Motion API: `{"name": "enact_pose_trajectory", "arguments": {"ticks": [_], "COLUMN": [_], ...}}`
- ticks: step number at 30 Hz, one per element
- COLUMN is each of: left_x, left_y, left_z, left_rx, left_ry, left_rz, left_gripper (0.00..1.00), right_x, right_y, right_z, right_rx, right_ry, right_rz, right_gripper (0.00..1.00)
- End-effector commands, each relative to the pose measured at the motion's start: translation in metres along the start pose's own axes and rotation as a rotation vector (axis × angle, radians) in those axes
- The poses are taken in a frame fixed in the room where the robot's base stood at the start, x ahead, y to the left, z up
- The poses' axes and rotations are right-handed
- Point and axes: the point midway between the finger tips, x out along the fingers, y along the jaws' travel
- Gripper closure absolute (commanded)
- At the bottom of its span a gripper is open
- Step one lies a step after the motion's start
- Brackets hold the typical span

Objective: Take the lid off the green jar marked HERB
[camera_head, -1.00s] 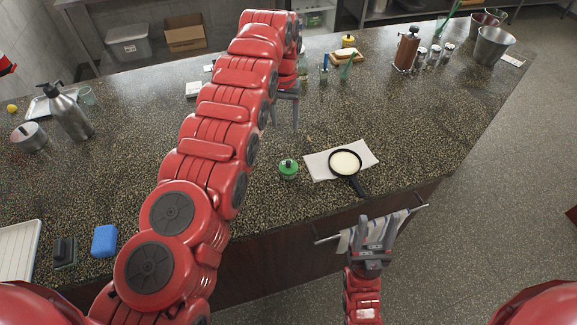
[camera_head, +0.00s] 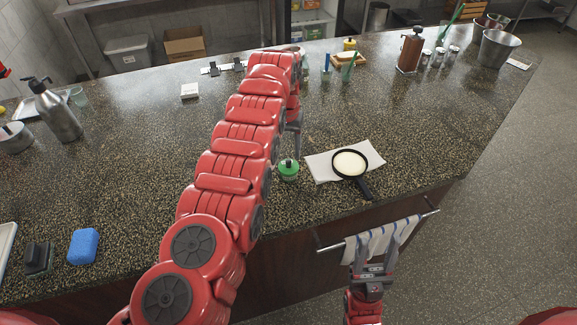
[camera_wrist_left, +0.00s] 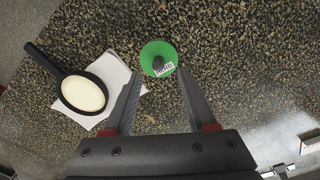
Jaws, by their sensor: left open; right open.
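The green jar (camera_head: 288,171) stands on the speckled counter, left of the black pan. Its green lid with a dark knob is on it. In the left wrist view the jar (camera_wrist_left: 157,57) shows from above, with a white label by the knob; its lettering is too small to read surely. My left gripper (camera_head: 294,136) is open and empty, just behind the jar in the head view. In the left wrist view its fingertips (camera_wrist_left: 160,72) lie either side of the jar's near edge, apart from it. My right gripper (camera_head: 370,255) is open and empty, low before the counter's front.
A black pan (camera_head: 349,162) with pale contents rests on a white cloth (camera_head: 321,171) right of the jar. A striped towel (camera_head: 383,238) hangs on the front rail near my right gripper. A blue sponge (camera_head: 83,246) lies front left.

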Motion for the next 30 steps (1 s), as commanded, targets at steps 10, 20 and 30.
{"name": "enact_pose_trajectory", "arguments": {"ticks": [10,20,30], "left_x": [0.038,0.038,0.038], "left_y": [0.002,0.002,0.002], "left_z": [0.002,0.002,0.002], "left_rx": [-0.001,-0.001,-0.001], "left_ry": [-0.002,-0.003,-0.003], "left_rz": [0.001,0.001,0.001], "left_gripper": [0.43,0.79,1.00], "right_x": [0.015,0.015,0.015], "right_y": [0.001,0.001,0.001], "right_z": [-0.003,-0.003,-0.003], "right_rx": [0.000,0.000,0.000], "right_ry": [0.000,0.000,0.000], "right_rz": [0.000,0.000,0.000], "right_gripper": [0.45,0.45,0.45]}}
